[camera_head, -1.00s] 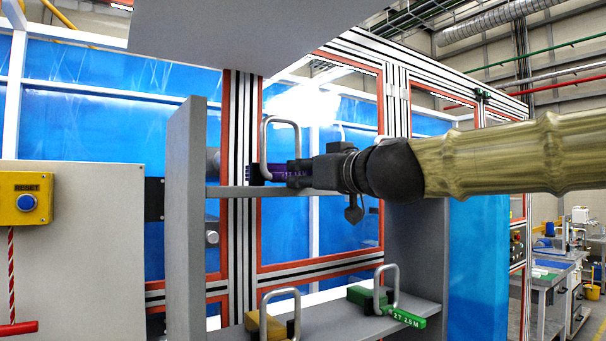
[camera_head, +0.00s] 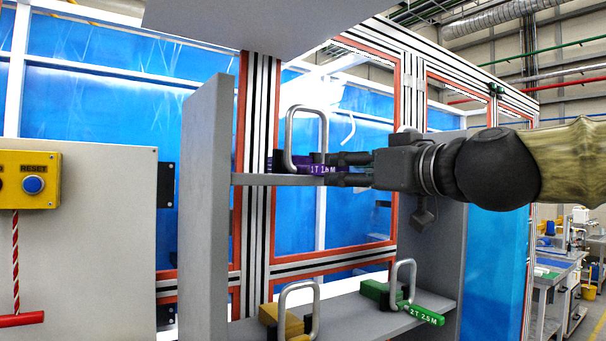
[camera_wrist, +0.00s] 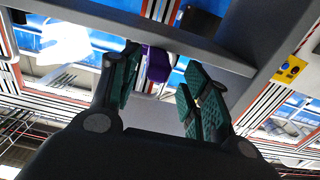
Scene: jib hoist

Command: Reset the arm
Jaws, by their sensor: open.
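My gripper (camera_head: 334,169) is open, its two fingers apart, at the right end of the purple sling tag (camera_head: 316,169). The tag, marked 1T with a length in metres, lies on the upper shelf (camera_head: 262,180) beside an upright grey metal loop (camera_head: 289,142). In the wrist view my gripper (camera_wrist: 160,84) has spread, green-padded fingers with nothing held between them. The purple tag (camera_wrist: 157,64) shows beyond the fingers at the shelf edge. I cannot tell whether a finger still touches it. My arm reaches in from the right.
The lower shelf (camera_head: 365,316) holds a green tag (camera_head: 424,315) and a yellow block (camera_head: 290,322), each with a metal loop. The grey side panel (camera_head: 206,215) stands left. A yellow reset box (camera_head: 30,181) with a blue button is farther left. Open space lies right of the rack.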

